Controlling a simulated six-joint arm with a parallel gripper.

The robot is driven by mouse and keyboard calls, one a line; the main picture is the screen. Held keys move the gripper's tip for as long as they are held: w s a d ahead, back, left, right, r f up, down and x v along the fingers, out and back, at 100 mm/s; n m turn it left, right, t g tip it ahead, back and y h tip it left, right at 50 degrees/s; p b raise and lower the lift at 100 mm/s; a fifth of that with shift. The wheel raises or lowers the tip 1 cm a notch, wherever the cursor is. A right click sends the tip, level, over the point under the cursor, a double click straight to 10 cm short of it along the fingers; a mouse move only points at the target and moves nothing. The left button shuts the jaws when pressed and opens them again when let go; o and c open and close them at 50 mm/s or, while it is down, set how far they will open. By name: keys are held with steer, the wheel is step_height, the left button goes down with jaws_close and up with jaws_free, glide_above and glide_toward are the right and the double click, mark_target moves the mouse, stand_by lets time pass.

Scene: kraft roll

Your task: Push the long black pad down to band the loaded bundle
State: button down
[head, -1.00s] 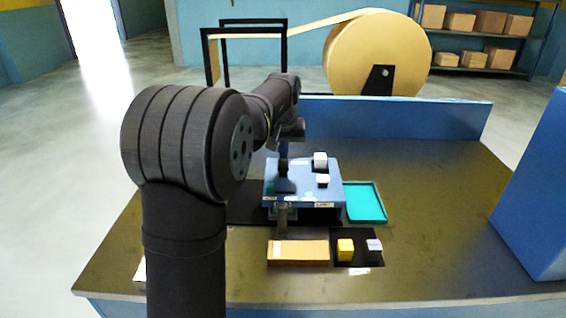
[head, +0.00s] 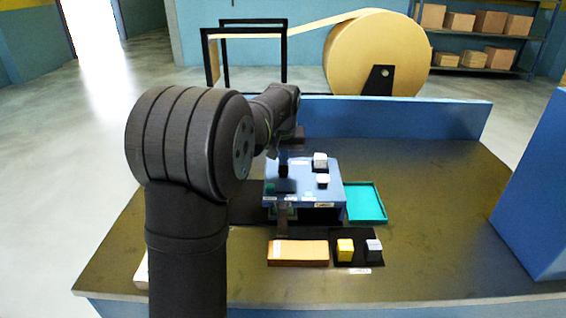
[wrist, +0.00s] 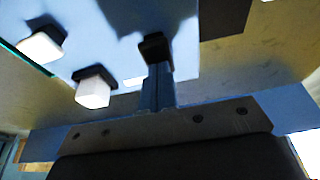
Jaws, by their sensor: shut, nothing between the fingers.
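The light-blue bench machine (head: 310,197) stands mid-table, with two white caps, the far one (head: 320,159) and the near one (head: 323,179), on the right of its top. A dark patch (head: 286,186) lies on the left of its top; I cannot tell whether it is the long black pad or shadow. My gripper (head: 284,170) is shut and empty over this left part, and I cannot tell whether it touches. In the wrist view my shut black fingertips (wrist: 155,47) point at the blue top, with both caps to their left. No bundle can be made out.
A teal tray (head: 367,203) is right of the machine. In front are an orange-brown block (head: 298,253) and a dark mat (head: 357,261) with a yellow cube (head: 345,249) and a grey cube (head: 374,250). A tall blue block (head: 540,200) stands far right.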

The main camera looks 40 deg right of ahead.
steer(key=shift+f, duration=0.5)
steer(key=shift+r, duration=3.6)
steer(key=shift+f, duration=2.65)
